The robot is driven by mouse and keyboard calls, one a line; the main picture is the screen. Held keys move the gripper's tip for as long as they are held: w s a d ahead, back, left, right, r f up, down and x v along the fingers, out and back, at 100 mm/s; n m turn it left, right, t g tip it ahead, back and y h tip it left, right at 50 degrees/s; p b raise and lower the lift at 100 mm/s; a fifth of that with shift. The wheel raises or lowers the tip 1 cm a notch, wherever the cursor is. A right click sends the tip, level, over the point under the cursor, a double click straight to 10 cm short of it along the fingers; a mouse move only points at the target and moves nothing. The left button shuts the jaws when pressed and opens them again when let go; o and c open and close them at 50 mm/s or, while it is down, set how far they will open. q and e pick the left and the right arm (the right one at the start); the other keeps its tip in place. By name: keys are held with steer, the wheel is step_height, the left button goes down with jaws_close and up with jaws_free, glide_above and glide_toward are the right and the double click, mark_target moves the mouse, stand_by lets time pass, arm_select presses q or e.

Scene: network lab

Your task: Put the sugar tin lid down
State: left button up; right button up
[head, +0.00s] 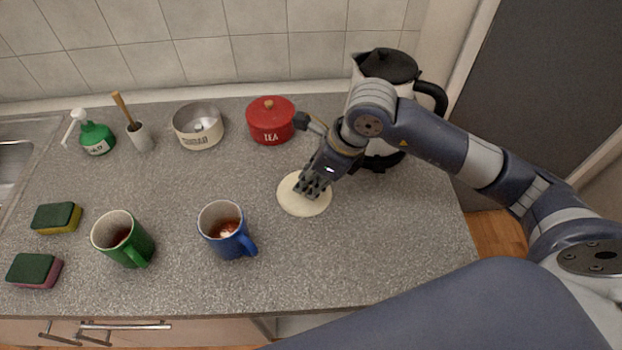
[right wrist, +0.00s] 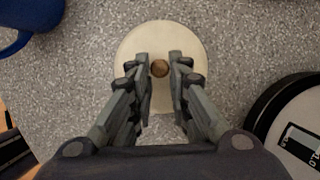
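The sugar tin lid (head: 290,203) is a flat cream disc on the grey worktop, right of the blue mug. In the right wrist view the lid (right wrist: 130,45) shows a round wooden knob (right wrist: 160,68) at its middle. My right gripper (head: 313,188) is over the lid. In the wrist view the fingers of my right gripper (right wrist: 160,72) stand on either side of the knob, with a narrow gap on each side. The cream sugar tin (head: 198,141) stands open at the back, with something pale inside. My left gripper is not in view.
A red tea tin (head: 270,122) and a kettle (head: 386,66) stand behind the lid. A blue mug (head: 228,232) and green mug (head: 122,240) hold dark liquid. Sponges (head: 56,218), a green soap bottle (head: 95,138) and a brush pot (head: 140,137) are at left. The front right worktop is clear.

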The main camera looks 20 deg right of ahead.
steer(key=shift+o, duration=1.1)
steer(key=shift+r, duration=0.1)
steer(key=shift+r, duration=0.25)
steer(key=b+v, duration=0.1)
steer(key=v, duration=1)
steer(key=shift+d+r, duration=0.15)
steer(key=shift+r, duration=0.15)
steer(key=shift+s, duration=0.1)
